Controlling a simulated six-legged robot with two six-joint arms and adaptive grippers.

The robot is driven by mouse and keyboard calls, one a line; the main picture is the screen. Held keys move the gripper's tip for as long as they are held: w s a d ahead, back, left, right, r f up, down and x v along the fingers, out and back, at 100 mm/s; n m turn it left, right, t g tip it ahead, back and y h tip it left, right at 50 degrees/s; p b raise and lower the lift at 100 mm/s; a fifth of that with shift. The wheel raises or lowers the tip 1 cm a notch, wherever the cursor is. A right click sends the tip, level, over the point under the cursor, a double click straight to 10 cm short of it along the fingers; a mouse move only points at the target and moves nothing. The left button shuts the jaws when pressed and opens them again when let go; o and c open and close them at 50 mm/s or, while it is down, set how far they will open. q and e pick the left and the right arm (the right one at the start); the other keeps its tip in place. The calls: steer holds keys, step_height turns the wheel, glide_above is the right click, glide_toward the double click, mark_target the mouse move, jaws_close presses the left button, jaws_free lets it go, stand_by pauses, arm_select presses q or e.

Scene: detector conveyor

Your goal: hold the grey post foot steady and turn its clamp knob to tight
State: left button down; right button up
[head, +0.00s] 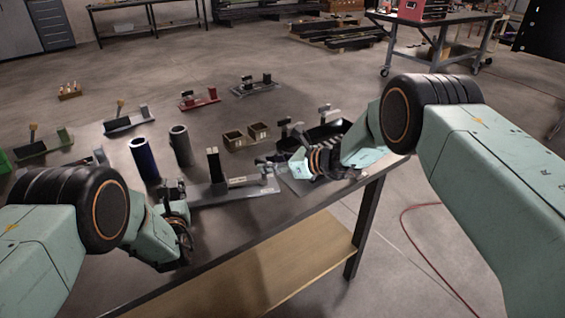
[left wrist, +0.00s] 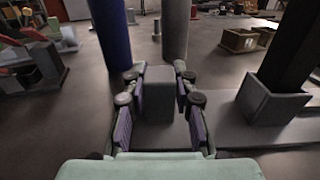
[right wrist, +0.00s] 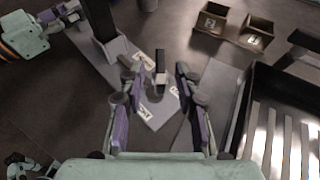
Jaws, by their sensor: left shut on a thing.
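The grey post foot (head: 235,192) is a flat plate on the table with a dark upright post (head: 213,165). Its end block (left wrist: 160,92) stands between the pads of my left gripper (left wrist: 159,78), which is shut on it. In the head view my left gripper (head: 181,195) is at the foot's left end, partly hidden by my arm. The clamp knob (right wrist: 161,66) is a small upright bar near the foot's other end, by white labels (right wrist: 146,113). My right gripper (right wrist: 157,76) is open, one finger on each side of the knob, with visible gaps.
A blue cylinder (head: 144,161) and a grey cylinder (head: 181,146) stand behind the foot. Two small numbered boxes (head: 246,137) and a dark slotted tray (right wrist: 247,120) are near my right gripper. Other post feet, one red (head: 200,100), stand further back.

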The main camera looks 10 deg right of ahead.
steer(key=v, duration=1.1)
steer(key=shift+s+d+r, duration=0.15)
steer(key=shift+s+r, duration=0.05)
steer(key=shift+s, duration=0.05)
steer(key=x, duration=1.2)
steer(key=shift+w+a+r, duration=0.1)
steer(key=shift+w+a, duration=0.15)
steer(key=shift+w, duration=0.1)
steer(key=shift+c, duration=0.3)
jaws_close()
